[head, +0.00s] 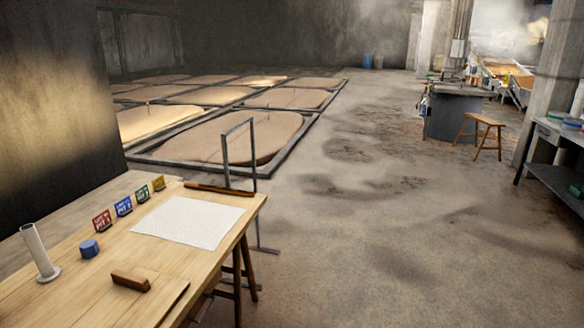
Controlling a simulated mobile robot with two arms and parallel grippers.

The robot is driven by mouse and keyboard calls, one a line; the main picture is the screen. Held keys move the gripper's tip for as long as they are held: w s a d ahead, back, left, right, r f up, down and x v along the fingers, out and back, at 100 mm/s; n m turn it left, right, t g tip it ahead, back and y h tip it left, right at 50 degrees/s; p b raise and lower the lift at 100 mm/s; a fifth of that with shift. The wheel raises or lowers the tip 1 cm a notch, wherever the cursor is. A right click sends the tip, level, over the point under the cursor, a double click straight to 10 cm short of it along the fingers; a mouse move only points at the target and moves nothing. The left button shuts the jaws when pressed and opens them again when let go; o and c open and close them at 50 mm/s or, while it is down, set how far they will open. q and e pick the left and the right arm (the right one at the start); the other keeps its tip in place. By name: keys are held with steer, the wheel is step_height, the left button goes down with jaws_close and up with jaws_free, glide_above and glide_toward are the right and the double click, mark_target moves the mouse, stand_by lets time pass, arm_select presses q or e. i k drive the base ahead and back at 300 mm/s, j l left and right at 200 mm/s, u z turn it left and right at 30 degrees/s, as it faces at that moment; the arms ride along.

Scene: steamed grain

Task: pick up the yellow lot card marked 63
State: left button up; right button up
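A small yellow card (158,183) stands at the far end of a row of cards on the wooden table at the lower left. Its marking is too small to read, so I cannot tell whether it says 63. Beside it in the row stand a green card (142,193), a blue card (123,206) and a red card (102,221). Neither of my grippers is in view.
The wooden table (65,280) also bears a white sheet (190,222), a blue block (89,249), a brown block (131,280) and a white cylinder (38,250). A metal frame (254,185) stands beside it. The floor (400,250) to the right is open.

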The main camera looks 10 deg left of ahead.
mark_target(158, 184)
steer(key=i+z, duration=0.1)
steer(key=i, duration=4.15)
steer(key=i+u, duration=0.15)
steer(key=i, duration=0.3)
steer(key=i+l+u, duration=0.15)
steer(key=i, duration=0.25)
steer(key=i+l+u, duration=0.1)
steer(key=i, duration=0.35)
steer(key=i+l+u, duration=0.15)
steer(key=i, duration=0.25)
steer(key=l+u, duration=0.1)
steer(key=u, duration=2.5)
steer(key=l, duration=0.1)
